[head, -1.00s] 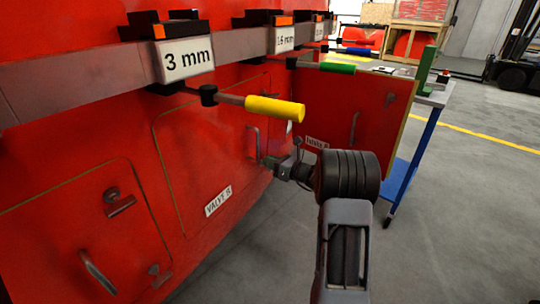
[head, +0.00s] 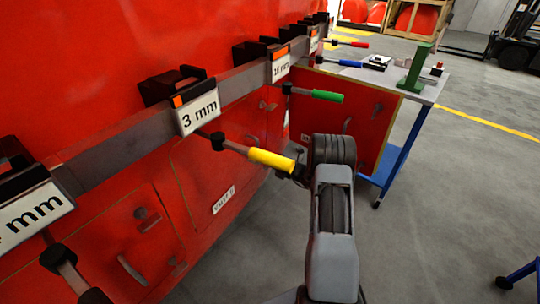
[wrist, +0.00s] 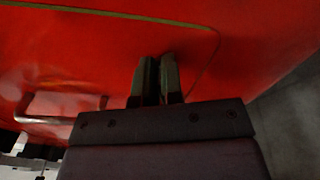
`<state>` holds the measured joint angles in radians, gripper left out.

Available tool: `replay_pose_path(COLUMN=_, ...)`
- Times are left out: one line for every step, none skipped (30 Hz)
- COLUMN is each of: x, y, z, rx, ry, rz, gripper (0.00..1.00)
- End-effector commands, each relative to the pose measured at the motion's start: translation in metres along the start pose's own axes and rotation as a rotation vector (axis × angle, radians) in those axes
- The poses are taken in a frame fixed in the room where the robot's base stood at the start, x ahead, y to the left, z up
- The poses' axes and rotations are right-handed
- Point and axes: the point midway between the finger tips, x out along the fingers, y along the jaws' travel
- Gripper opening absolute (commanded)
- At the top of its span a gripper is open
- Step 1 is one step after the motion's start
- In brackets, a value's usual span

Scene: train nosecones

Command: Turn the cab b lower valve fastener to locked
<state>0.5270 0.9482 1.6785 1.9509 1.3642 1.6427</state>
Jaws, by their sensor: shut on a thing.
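In the wrist view my gripper (wrist: 156,78) is at a red hatch panel (wrist: 120,45), close to its rounded, yellow-edged corner. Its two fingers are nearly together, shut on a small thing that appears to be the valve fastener. The fastener is hidden between the fingers, so I cannot tell its turn position. In the head view the hatch with the white label (head: 223,200) is on the red cab side.
A yellow handle (head: 271,160) juts out close to my wrist, with a green handle (head: 327,96) beyond it. A grey rail (head: 140,130) with size signs runs along the cab. A blue-legged table (head: 405,150) stands behind.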

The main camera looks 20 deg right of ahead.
Motion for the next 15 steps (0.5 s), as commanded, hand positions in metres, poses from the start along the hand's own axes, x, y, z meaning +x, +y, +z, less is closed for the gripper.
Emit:
replay_pose_path(x=0.0001, y=0.0022, z=0.0006, rx=0.043, ry=0.002, rz=-0.001, gripper=0.00)
replay_pose_path(x=0.0001, y=0.0015, z=0.0005, rx=0.068, ry=0.002, rz=-0.001, gripper=0.00)
replay_pose_path(x=0.0000, y=0.0004, z=0.0002, rx=0.101, ry=0.002, rz=-0.001, gripper=0.00)
replay_pose_path(x=0.0000, y=-0.0001, z=0.0001, rx=0.125, ry=0.002, rz=-0.001, gripper=0.00)
replay_pose_path(x=0.0000, y=-0.0006, z=0.0000, rx=0.148, ry=0.002, rz=-0.001, gripper=0.00)
replay_pose_path(x=0.0000, y=-0.0014, z=-0.0002, rx=0.177, ry=0.002, rz=-0.002, gripper=0.00)
replay_pose_path(x=0.0000, y=-0.0020, z=-0.0004, rx=0.198, ry=0.002, rz=-0.002, gripper=0.00)
replay_pose_path(x=0.0000, y=-0.0026, z=-0.0005, rx=0.218, ry=0.002, rz=-0.002, gripper=0.00)
replay_pose_path(x=0.0001, y=-0.0031, z=-0.0006, rx=0.242, ry=0.002, rz=-0.001, gripper=0.00)
replay_pose_path(x=0.0001, y=-0.0034, z=-0.0006, rx=0.260, ry=0.002, rz=-0.001, gripper=0.00)
replay_pose_path(x=0.0001, y=-0.0038, z=-0.0007, rx=0.276, ry=0.002, rz=-0.001, gripper=0.00)
replay_pose_path(x=0.0001, y=-0.0043, z=-0.0009, rx=0.298, ry=0.001, rz=-0.001, gripper=0.00)
replay_pose_path(x=0.0001, y=-0.0048, z=-0.0011, rx=0.312, ry=0.001, rz=-0.001, gripper=0.00)
replay_pose_path(x=0.0001, y=-0.0052, z=-0.0013, rx=0.326, ry=0.001, rz=-0.001, gripper=0.00)
replay_pose_path(x=0.0001, y=-0.0057, z=-0.0015, rx=0.342, ry=0.001, rz=-0.001, gripper=0.00)
